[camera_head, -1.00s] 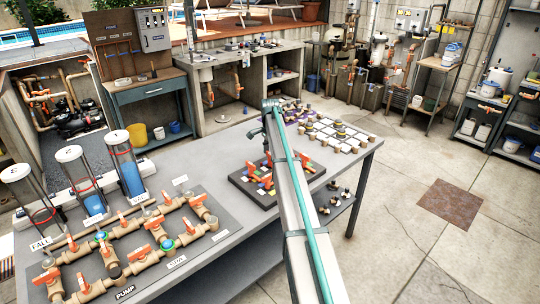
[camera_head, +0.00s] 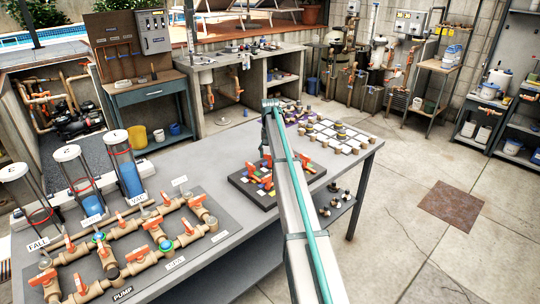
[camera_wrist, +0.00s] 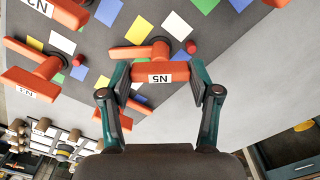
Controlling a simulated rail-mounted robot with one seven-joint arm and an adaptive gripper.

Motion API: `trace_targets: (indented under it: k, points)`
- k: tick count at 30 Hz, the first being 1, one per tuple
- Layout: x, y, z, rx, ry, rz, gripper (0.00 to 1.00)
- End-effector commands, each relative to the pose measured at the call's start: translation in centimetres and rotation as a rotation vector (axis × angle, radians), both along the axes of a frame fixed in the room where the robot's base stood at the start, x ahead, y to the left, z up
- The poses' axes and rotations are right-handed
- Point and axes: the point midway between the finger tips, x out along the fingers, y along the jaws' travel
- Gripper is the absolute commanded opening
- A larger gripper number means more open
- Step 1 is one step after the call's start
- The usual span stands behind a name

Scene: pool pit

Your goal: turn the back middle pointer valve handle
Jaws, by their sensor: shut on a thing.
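An orange pointer valve handle with a white tag (camera_wrist: 160,78) sits between the two teal fingers of my gripper (camera_wrist: 161,88) in the wrist view. The fingers are shut on the handle's tagged bar from both sides. Its round hub and pointer arm (camera_wrist: 145,51) extend up and left over the grey board (camera_wrist: 240,45). In the head view the dark board (camera_head: 240,184) with several orange handles lies on the table, and my arm partly covers it. My gripper (camera_head: 266,146) reaches down at the board's back side.
A small red knob (camera_wrist: 191,47) is close by. A pipe panel (camera_head: 225,220) fills the table's left; a board of pale blocks (camera_head: 325,132) lies behind.

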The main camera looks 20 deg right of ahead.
Motion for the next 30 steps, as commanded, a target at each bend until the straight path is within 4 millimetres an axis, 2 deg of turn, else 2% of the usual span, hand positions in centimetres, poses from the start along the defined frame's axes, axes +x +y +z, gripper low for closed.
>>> trace_targets:
  k: [30]
  points:
    - [0.03,0.01,0.02,0.0,-0.001,0.965,0.28]
